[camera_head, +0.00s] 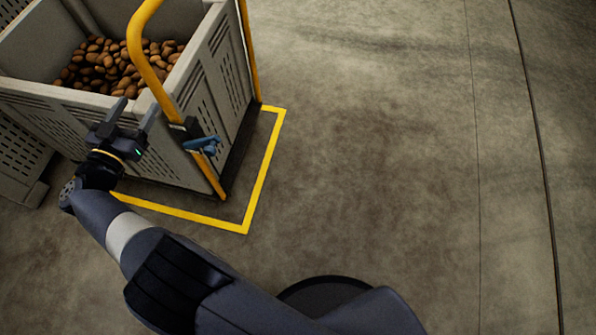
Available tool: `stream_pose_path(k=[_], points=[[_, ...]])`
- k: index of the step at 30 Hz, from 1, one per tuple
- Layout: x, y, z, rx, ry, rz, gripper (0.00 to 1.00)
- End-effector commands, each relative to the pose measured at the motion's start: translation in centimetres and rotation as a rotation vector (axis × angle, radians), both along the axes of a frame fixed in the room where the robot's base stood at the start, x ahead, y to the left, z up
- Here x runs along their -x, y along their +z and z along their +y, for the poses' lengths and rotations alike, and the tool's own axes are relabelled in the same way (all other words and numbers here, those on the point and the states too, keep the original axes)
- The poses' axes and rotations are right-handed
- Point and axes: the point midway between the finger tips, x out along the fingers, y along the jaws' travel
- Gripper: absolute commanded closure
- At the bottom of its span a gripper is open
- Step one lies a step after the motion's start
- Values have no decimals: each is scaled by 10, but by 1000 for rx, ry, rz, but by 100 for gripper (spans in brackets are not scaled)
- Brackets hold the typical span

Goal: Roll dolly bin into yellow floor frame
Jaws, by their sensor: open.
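The dolly bin (205,95), grey with slotted walls and holding potatoes (105,68), stands at the upper left. A bent yellow handle tube (160,85) rises at its near right corner, with a blue lever (203,145) on it. The yellow floor frame (262,172) shows as a line along the bin's right and near sides, with a strip of floor between bin and line. My gripper (132,115) is open and empty, in front of the bin's near wall and left of the handle. I cannot tell if it touches the wall.
Another grey slotted crate (20,165) stands at the left edge, close to the bin. The concrete floor (390,160) to the right is clear, with two thin dark lines running along it. My arm crosses the bottom left of the view.

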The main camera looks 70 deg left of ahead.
Motion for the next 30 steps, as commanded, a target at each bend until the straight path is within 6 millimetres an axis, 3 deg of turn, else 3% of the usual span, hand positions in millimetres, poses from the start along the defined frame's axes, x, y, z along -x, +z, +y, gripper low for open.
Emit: stream_pose_path(k=[10,30], points=[[16,1,-19,0,2,0,36],[77,0,-99,0,2,0,36]])
